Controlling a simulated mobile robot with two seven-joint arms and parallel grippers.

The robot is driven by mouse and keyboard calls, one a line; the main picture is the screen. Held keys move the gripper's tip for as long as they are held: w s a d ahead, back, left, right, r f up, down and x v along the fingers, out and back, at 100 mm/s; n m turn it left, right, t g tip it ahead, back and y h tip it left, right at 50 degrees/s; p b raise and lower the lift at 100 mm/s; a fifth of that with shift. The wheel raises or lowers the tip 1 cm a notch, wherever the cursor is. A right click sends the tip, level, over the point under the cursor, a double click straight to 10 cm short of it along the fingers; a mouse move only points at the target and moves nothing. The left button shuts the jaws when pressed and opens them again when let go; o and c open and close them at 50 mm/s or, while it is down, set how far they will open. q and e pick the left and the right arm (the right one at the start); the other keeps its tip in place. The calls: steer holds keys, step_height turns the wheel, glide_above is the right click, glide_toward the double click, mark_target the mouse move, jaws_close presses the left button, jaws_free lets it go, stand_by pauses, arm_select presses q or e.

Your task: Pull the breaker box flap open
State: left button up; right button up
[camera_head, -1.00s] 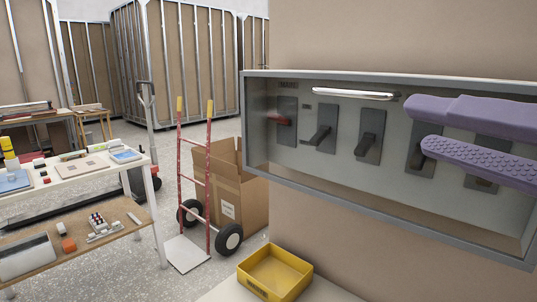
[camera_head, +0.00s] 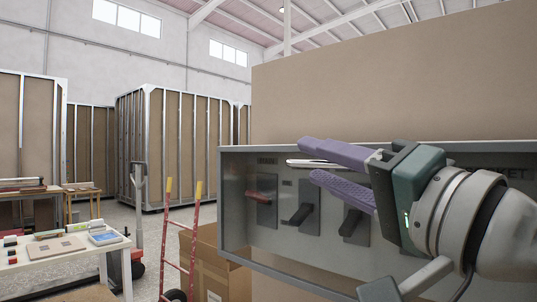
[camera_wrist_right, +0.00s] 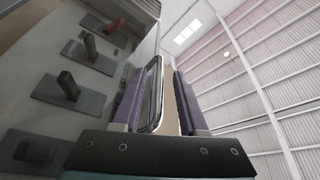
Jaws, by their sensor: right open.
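The grey breaker box (camera_head: 233,200) is on the beige wall at the right of the head view. Its flap looks clear and closed, with a slim metal bar handle (camera_head: 303,163) near the top edge. My right gripper (camera_head: 306,160) comes in from the right with its two purple fingers open, one above and one below the handle. In the right wrist view the handle (camera_wrist_right: 154,88) lies between the fingers (camera_wrist_right: 156,98), nearer the left one. Whether a finger touches it I cannot tell. My left gripper is not in view.
Several dark switches, one with a red lever (camera_head: 262,196), sit inside the box. A cardboard box (camera_head: 214,270) and a red hand truck (camera_head: 183,250) stand left of the wall. A white table (camera_head: 60,256) with small items is farther left.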

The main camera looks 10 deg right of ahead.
steer(key=shift+w+a+r, duration=0.1)
steer(key=shift+w, duration=0.2)
jaws_close()
stand_by(1.3)
